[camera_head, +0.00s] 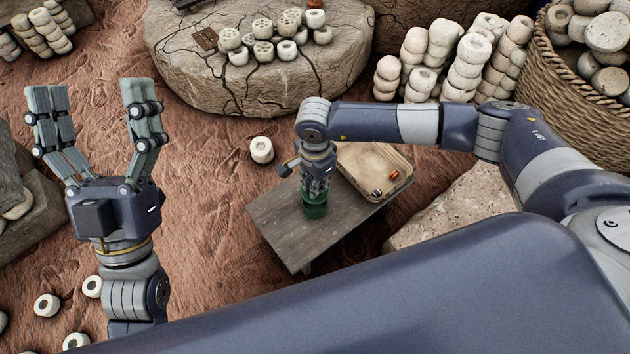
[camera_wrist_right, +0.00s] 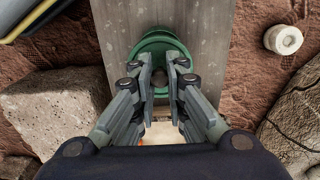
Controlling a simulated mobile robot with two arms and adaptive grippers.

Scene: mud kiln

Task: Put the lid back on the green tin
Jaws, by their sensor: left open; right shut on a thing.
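The fingers hide the lid's middle, and I cannot tell whether the lid rests fully on the tin. My left gripper (camera_head: 92,105) is open and empty, fingers up, at the left, well away from the bench.
A shallow tan tray (camera_head: 365,165) with a small orange and dark item lies on the grey bench (camera_head: 290,238), right of the tin. A stone slab (camera_head: 250,85) with several clay pieces is behind. A wicker basket (camera_head: 580,75) stands at the far right. Reddish ground lies left of the bench.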

